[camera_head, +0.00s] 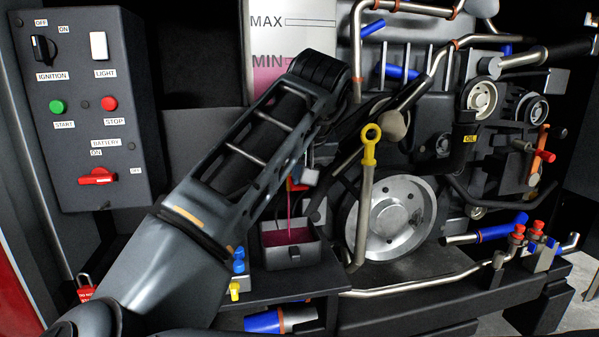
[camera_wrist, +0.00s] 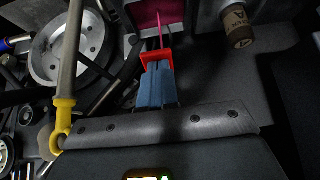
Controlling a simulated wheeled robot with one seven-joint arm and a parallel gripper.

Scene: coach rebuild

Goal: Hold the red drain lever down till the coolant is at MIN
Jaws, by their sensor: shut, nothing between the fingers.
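The coolant tank (camera_head: 258,30) is a pale panel with MAX and MIN marks. The pink coolant (camera_head: 265,78) shows around the MIN label; my arm covers part of it, so I cannot tell its exact level against the line. The red drain lever (camera_head: 296,186) sits below, and it also shows in the wrist view (camera_wrist: 160,57). My gripper (camera_wrist: 156,76) is shut and empty, its fingertips at the lever and seemingly touching it. A thin pink stream (camera_head: 290,208) runs down into a grey catch pan (camera_head: 293,255) holding pink liquid.
A yellow-ringed dipstick (camera_head: 370,145) and a large pulley (camera_head: 400,215) stand to the right. A switch box (camera_head: 90,110) is at the left. Small blue and yellow fittings (camera_head: 238,270) are beside the pan. Pipes crowd the right side.

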